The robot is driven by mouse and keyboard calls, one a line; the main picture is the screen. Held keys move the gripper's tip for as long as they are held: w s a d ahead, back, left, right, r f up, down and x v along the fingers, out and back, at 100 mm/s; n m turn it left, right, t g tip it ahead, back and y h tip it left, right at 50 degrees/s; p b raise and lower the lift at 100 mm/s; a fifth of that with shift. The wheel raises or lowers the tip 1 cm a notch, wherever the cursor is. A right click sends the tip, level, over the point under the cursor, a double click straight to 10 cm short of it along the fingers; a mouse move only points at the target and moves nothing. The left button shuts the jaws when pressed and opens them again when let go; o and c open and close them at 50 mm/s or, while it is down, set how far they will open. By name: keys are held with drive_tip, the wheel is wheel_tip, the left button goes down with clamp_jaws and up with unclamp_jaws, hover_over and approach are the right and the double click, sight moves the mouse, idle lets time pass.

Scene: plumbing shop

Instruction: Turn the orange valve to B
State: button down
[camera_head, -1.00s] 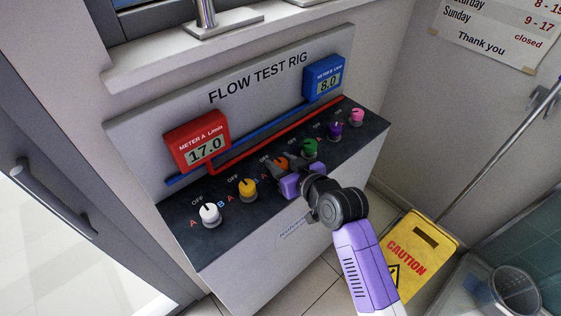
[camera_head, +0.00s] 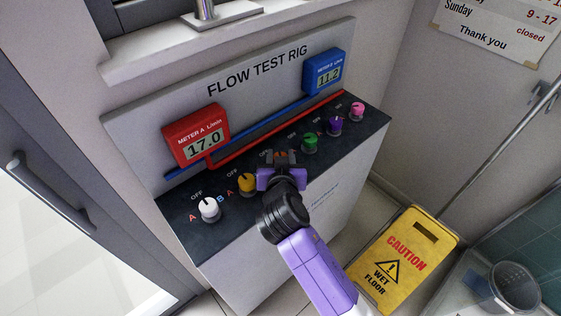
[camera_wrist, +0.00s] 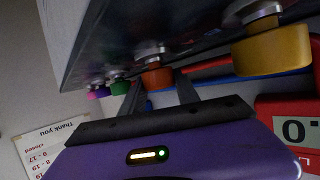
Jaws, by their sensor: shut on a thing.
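The orange valve (camera_head: 281,156) is on the dark sloped panel of the flow test rig, between the yellow and green valves. My purple gripper (camera_head: 280,163) is shut on it and covers most of it in the head view. In the wrist view the orange valve (camera_wrist: 157,77) sits between my two dark fingers. Its pointer and its A and B marks are hidden. Red meter A (camera_head: 196,136) reads 17.0. Blue meter B (camera_head: 325,71) reads 11.2.
The white (camera_head: 209,209) and yellow (camera_head: 247,184) valves stand to the left on the panel. The green (camera_head: 310,143), purple (camera_head: 335,125) and pink (camera_head: 357,111) valves stand to the right. A yellow wet-floor sign (camera_head: 405,258) is on the floor at right.

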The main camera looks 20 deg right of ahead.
drive_tip(key=m+h+b, duration=0.1)
drive_tip(key=m+g+h+b, duration=0.1)
drive_tip(key=b, duration=0.1)
drive_tip(key=shift+w+a+f+m+h, duration=0.15)
drive_tip(key=shift+f+m+h, duration=0.1)
drive_tip(key=shift+m+h, duration=0.15)
drive_tip(key=m+g+h+b, duration=0.2)
drive_tip(key=b, duration=0.1)
drive_tip(key=shift+r+m+g+h, duration=0.15)
drive_tip(key=shift+m+g+h, duration=0.15)
drive_tip(key=shift+m+g, duration=0.1)
drive_tip(key=shift+s+b, duration=0.2)
drive_tip(key=shift+b, duration=0.15)
drive_tip(key=c, duration=0.9)
unclamp_jaws()
drive_tip(key=shift+r, duration=0.1)
drive_tip(key=v, duration=0.7)
drive_tip(key=shift+s+a+r+b, duration=0.15)
drive_tip(key=shift+b, duration=0.2)
